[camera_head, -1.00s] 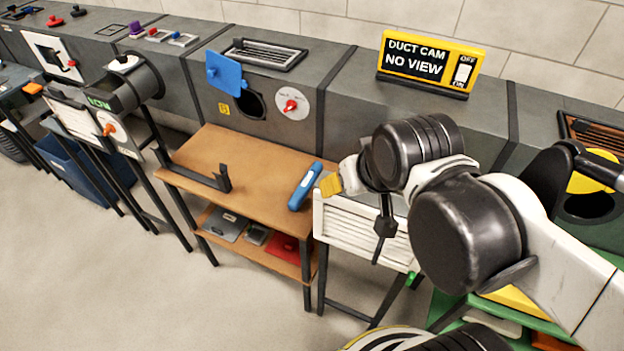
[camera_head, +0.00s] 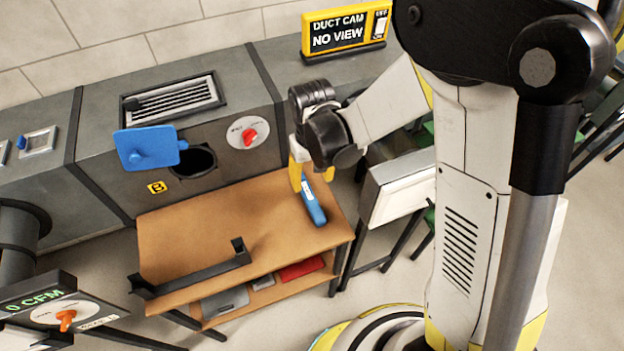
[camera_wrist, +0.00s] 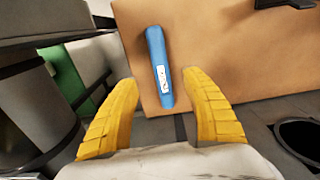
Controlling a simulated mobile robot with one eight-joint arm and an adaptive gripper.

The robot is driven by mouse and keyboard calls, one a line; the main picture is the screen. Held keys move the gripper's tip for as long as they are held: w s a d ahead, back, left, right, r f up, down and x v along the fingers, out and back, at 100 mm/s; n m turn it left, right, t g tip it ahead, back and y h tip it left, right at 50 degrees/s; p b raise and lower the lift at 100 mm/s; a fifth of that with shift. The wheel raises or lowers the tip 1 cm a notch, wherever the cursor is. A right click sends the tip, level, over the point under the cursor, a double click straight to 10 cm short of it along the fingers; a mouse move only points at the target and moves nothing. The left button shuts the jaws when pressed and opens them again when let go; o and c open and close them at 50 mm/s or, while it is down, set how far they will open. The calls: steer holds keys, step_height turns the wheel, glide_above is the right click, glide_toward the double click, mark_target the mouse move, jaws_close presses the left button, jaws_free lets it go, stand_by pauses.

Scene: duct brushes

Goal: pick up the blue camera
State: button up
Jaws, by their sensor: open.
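The blue camera (camera_head: 314,204) is a slim blue bar with a white label. It lies near the right end of the wooden bench top (camera_head: 215,220). In the wrist view the blue camera (camera_wrist: 158,68) lies beyond and between the fingertips. My gripper (camera_head: 312,175) has yellow fingers and is above the far end of the camera in the head view. In the wrist view my gripper (camera_wrist: 165,88) is open and its fingers are apart with nothing held. From these views I cannot tell the exact height of the fingers above the camera.
A dark bracket (camera_head: 190,270) lies along the bench's front left. Behind stands a grey duct with an open round port (camera_head: 193,163), a blue flap (camera_head: 148,148) and a red knob (camera_head: 249,136). The bench's middle is clear.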

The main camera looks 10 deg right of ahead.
steer(key=b, duration=0.2)
glide_above(312, 201)
step_height(312, 201, down, 5)
steer(key=shift+w+d+f, duration=0.1)
steer(key=shift+w+d, duration=0.05)
step_height(312, 201, down, 6)
steer(key=b, duration=0.3)
steer(key=shift+b, duration=0.35)
steer(key=shift+s+r, duration=0.2)
jaws_close()
